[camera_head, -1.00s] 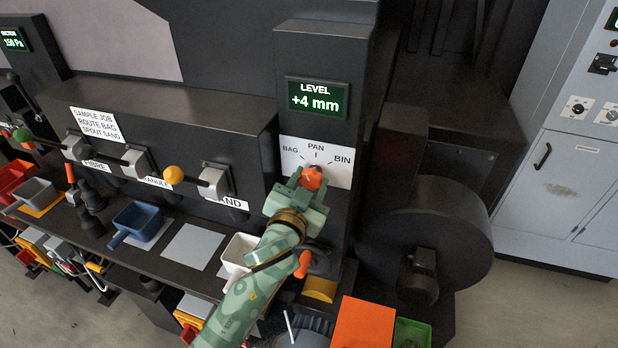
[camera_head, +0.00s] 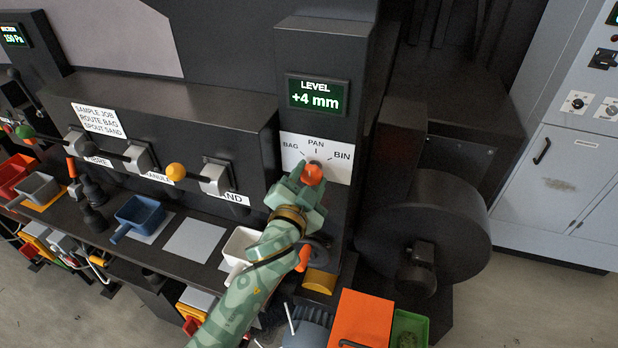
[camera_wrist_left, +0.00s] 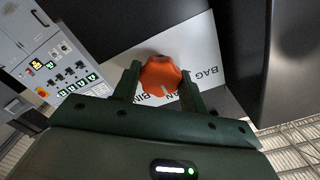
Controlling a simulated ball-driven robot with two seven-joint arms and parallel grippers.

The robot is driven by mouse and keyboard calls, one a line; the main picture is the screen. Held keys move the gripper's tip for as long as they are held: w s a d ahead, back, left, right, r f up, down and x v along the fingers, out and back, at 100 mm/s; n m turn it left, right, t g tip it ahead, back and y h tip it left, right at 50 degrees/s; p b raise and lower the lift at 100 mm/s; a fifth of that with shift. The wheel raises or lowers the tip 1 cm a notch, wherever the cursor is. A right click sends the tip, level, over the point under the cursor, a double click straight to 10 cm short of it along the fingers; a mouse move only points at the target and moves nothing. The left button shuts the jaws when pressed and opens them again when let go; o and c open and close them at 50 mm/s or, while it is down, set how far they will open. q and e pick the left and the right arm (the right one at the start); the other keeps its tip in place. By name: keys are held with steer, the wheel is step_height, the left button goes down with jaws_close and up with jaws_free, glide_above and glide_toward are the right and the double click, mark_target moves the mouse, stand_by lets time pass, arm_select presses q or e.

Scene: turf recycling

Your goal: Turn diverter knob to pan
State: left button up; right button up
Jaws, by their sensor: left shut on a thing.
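The diverter knob (camera_head: 313,174) is orange and lobed, on a white plate (camera_head: 338,168) marked BAG, PAN and BIN. My left gripper (camera_head: 306,182) is shut on the knob. In the left wrist view the knob (camera_wrist_left: 158,74) sits between the two fingers of the left gripper (camera_wrist_left: 161,84). A pale mark on its lower edge faces the PAN and BIN lettering, which is partly hidden; I cannot tell its exact setting. The right gripper is not in view.
Above the plate a display (camera_head: 318,95) reads LEVEL +4 mm. A dark drum (camera_head: 425,238) stands right of the column.

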arm_select(q)
steer(key=o, duration=1)
steer(key=shift+c, duration=0.2)
steer(key=b+v, duration=0.1)
steer(key=v, duration=1.5)
steer(key=shift+b, duration=0.4)
steer(key=shift+s+r, duration=0.1)
steer(key=shift+s, duration=0.05)
